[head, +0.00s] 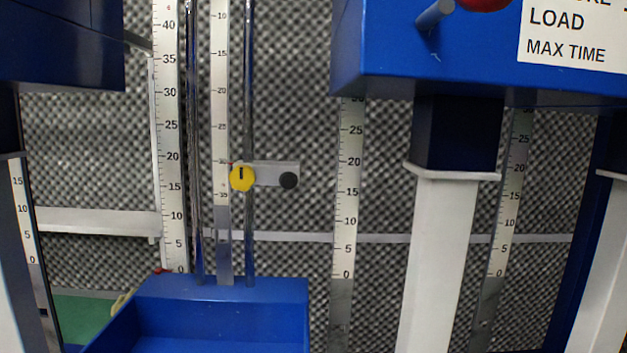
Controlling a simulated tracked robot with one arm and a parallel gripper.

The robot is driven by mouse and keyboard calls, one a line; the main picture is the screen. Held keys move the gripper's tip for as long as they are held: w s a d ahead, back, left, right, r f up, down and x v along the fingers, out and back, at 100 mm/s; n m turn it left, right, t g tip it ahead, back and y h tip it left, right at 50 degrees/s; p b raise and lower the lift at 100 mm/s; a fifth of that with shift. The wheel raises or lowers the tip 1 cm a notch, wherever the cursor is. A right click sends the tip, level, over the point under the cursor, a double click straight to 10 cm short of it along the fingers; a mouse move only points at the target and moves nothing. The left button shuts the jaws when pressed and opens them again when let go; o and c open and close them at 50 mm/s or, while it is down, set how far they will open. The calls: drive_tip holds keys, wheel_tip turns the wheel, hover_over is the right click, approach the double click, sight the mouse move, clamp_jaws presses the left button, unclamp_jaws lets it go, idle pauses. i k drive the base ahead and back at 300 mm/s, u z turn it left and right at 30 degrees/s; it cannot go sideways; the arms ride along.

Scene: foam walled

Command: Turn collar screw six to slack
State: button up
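A yellow round knob (242,178) with a dark slot mark near its top sits on a small grey collar bracket (268,173) on a vertical metal rod (249,100). A black round knob (289,180) is at the bracket's right end. The collar is beside a scale strip (220,120), a little above its 35 mark. No number six is readable on the collar, so I cannot tell which screw this is. My gripper is not in view.
A blue open tray (270,290) stands below the rods. A blue box (430,60) with a white label (575,35) overhangs at upper right, above a white post (440,250). Another blue block (60,45) is at upper left. Grey foam wall lies behind.

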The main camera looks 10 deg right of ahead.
sight(242, 178)
drive_tip(key=k, duration=0.5)
drive_tip(key=u, duration=1.45)
drive_tip(key=i, duration=0.65)
drive_tip(key=z, duration=1.2)
